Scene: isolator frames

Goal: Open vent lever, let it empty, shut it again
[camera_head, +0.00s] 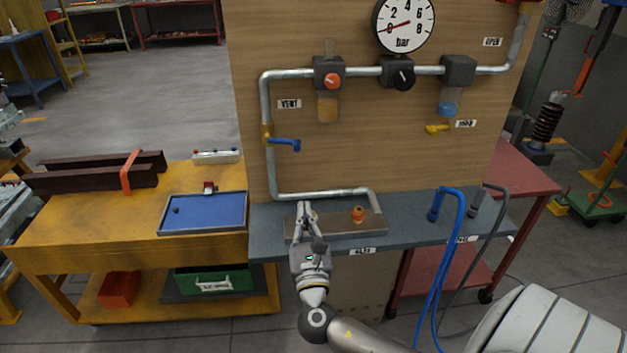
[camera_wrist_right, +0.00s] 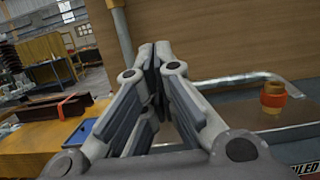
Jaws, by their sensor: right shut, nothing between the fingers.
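The blue vent lever (camera_head: 285,143) sits on the vertical pipe at the left of the wooden panel, below the VENT label (camera_head: 289,104). Its handle points right, across the pipe. The gauge (camera_head: 404,24) marked bar has its red needle near the low end of the scale. My right gripper (camera_head: 307,207) is below the lever, over the left part of the grey shelf, apart from the lever. Its fingers are together and empty, and they also show in the right wrist view (camera_wrist_right: 158,50). My left gripper is not in view.
An orange-brown fitting (camera_head: 358,214) stands on the metal block right of my gripper; it also shows in the right wrist view (camera_wrist_right: 273,97). A pipe (camera_head: 320,193) runs low behind the gripper. Blue hoses (camera_head: 445,260) hang at the right. A yellow bench with a blue tray (camera_head: 203,212) stands left.

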